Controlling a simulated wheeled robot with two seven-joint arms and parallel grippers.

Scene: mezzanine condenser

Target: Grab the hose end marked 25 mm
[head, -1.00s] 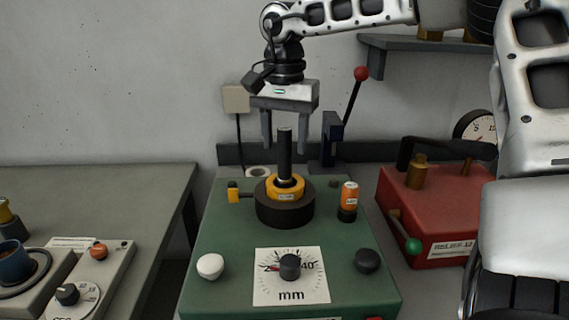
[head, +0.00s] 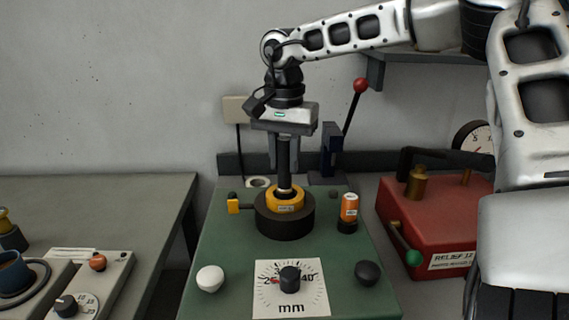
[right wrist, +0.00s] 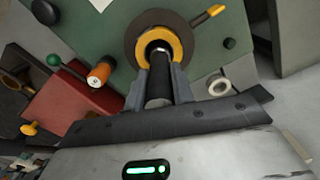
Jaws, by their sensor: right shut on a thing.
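A black upright hose end (head: 284,180) rises from a yellow collar (head: 285,207) on a round black base (head: 285,226), on a green panel box (head: 220,243). The collar's small label is too small to read. My right gripper (head: 284,163) comes from above and is shut on the black hose end, a finger on each side. In the right wrist view the hose end (right wrist: 158,88) stands between the fingers, with the collar (right wrist: 176,42) just beyond. A dial card (head: 263,300) on the panel's front reads "mm", with a 40 on it. My left gripper is not in view.
A white knob (head: 210,278), a black knob (head: 367,272), an orange cylinder (head: 349,207) and a yellow lever (head: 234,206) surround the base. A red "RELIEF" box (head: 450,210) is at right. A red-knobbed lever (head: 355,105) stands behind. The left table's back (head: 90,205) is clear.

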